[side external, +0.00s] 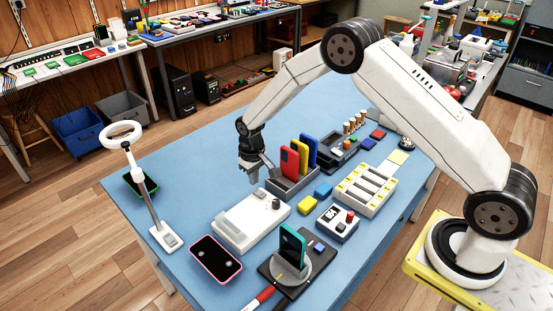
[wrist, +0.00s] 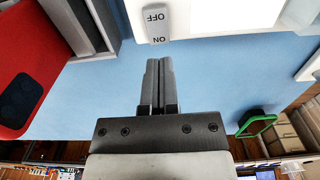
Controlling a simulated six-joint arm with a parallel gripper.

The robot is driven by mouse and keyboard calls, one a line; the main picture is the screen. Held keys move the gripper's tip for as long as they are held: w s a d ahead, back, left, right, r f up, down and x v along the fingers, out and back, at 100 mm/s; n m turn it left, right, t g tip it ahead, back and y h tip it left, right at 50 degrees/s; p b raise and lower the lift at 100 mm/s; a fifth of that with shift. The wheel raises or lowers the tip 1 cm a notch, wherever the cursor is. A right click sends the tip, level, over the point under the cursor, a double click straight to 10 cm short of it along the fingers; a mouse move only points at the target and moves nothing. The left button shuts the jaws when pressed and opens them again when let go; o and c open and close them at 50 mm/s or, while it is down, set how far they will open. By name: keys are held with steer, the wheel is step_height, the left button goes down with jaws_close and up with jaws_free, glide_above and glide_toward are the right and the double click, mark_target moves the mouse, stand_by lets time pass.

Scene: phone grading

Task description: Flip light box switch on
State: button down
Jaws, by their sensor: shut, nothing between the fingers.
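The light box (side external: 243,226) is a low white box on the blue table, left of centre in the side view. Its white top panel (wrist: 228,14) shows at the top of the wrist view. A grey switch (wrist: 156,25) marked OFF and ON sits on the box's edge strip. I cannot tell which way the switch is tipped, or whether the panel is lit. My gripper (wrist: 158,62) is shut and empty, its fingertips just short of the switch in the wrist view. In the side view my gripper (side external: 253,181) hangs above the table, behind the box and apart from it.
A grey rack (side external: 291,186) with red, yellow and blue phones (side external: 309,152) stands close to the right of my gripper. A ring lamp (side external: 160,200) stands at the left. A pink-edged phone (side external: 215,259) and a phone stand (side external: 289,268) lie in front of the box.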

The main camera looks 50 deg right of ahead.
mark_target(257, 191)
steer(key=shift+r, duration=2.3)
steer(key=s+d+r+t, duration=0.1)
steer(key=s+r, duration=0.4)
steer(key=s, duration=0.7)
steer(key=s+r+t, duration=0.1)
steer(key=s+r, duration=0.3)
steer(key=s, duration=0.7)
steer(key=shift+s+d+r+t, duration=0.3)
steer(key=shift+s+d+r, duration=0.05)
steer(key=shift+d, duration=0.05)
